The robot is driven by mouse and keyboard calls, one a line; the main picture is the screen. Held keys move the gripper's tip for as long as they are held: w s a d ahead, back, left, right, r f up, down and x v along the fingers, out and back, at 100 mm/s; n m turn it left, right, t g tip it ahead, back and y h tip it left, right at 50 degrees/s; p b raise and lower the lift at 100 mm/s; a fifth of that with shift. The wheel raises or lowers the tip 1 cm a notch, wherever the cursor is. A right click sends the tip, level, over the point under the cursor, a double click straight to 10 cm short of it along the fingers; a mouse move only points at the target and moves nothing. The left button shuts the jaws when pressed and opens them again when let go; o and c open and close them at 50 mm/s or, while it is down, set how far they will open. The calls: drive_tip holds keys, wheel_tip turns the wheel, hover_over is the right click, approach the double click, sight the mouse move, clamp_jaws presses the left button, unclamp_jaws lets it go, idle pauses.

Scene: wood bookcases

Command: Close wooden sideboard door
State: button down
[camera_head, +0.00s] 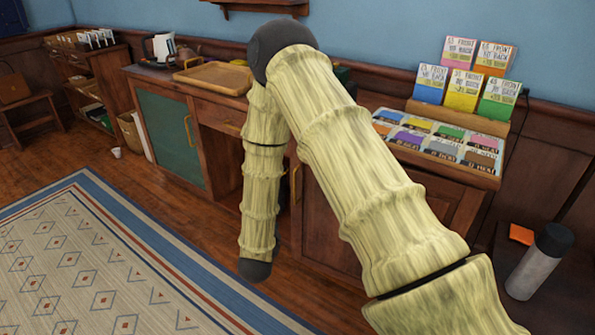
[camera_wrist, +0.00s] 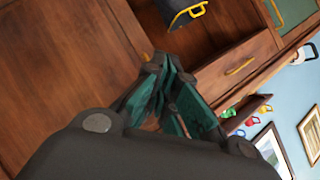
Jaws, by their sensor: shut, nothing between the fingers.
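The wooden sideboard (camera_head: 212,108) stands against the blue wall, with an open dark compartment (camera_head: 228,160) in its middle. A plain wooden door (camera_head: 325,230) with a brass handle (camera_head: 295,185) is right of that compartment, partly hidden by my arm; its exact angle is unclear. In the wrist view, a broad wooden panel (camera_wrist: 65,75) fills the left side. My gripper (camera_wrist: 168,78) is shut and empty, its teal fingers in front of the wood. A small brass piece shows by the fingertips; I cannot tell whether they touch it. My gripper is hidden in the head view.
A green-panelled door (camera_head: 172,130) is left of the compartment. A wooden tray (camera_head: 214,77) and a card display (camera_head: 440,140) stand on top. A grey bottle (camera_head: 540,262) stands at the right. The patterned rug (camera_head: 85,255) and floor in front are clear.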

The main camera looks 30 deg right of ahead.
drive_tip(key=w+d+r+m+g+h+b, duration=0.1)
drive_tip(key=w+d+r+m+h+b, duration=0.2)
drive_tip(key=r+m, duration=0.35)
drive_tip(key=w+d+r+m+g+h+b, duration=0.1)
drive_tip(key=w+d+r+m+h+b, duration=0.1)
drive_tip(key=w+d+r+m+h, duration=0.35)
drive_tip(key=r+b+x, duration=0.1)
drive_tip(key=x, duration=1)
drive_tip(key=shift+s+d+m+y+b, duration=0.3)
drive_tip(key=shift+d+m+y+b, duration=0.05)
drive_tip(key=shift+d+m+b, duration=0.05)
